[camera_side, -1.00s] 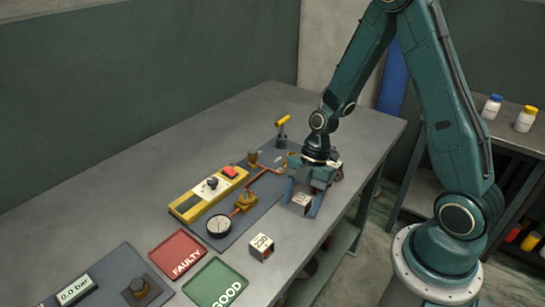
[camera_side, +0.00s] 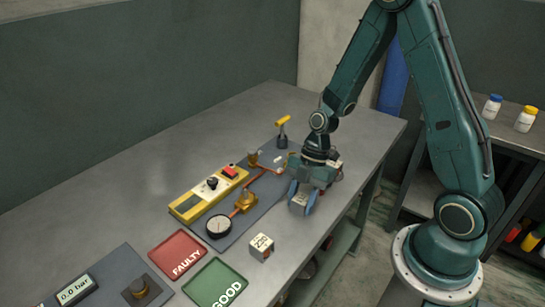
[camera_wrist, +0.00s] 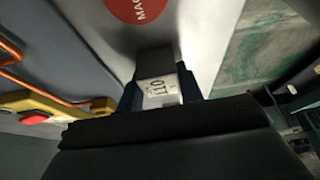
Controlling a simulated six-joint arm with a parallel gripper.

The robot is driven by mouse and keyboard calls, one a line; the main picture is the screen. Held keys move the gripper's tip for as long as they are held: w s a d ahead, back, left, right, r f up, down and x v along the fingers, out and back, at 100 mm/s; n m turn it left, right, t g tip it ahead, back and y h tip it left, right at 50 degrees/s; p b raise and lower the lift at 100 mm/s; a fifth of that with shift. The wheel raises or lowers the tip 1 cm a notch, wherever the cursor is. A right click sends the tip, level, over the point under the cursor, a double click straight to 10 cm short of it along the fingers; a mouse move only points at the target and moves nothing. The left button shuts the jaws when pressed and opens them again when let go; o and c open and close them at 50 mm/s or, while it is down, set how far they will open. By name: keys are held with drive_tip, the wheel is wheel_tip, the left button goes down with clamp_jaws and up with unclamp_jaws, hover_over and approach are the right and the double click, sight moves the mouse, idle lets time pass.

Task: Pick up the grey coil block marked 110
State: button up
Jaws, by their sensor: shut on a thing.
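The grey coil block marked 110 (camera_wrist: 160,91) is between the fingers of my gripper (camera_wrist: 162,92) in the wrist view, with its marked face showing. My gripper is shut on it. In the side view my gripper (camera_side: 304,202) points down near the table's right edge, and the block (camera_side: 299,198) shows partly between the blue fingers. I cannot tell whether the block is clear of the table.
A second marked block (camera_side: 262,247) stands on the table, nearer the camera. A gauge (camera_side: 219,226) and a yellow control box (camera_side: 208,194) are left of my gripper.

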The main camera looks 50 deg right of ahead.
sight(301, 198)
drive_tip(key=shift+r, duration=0.1)
wheel_tip(301, 198, up, 20)
idle(0.7)
drive_tip(key=shift+w+f, duration=0.1)
drive_tip(key=shift+f, duration=0.1)
idle(0.4)
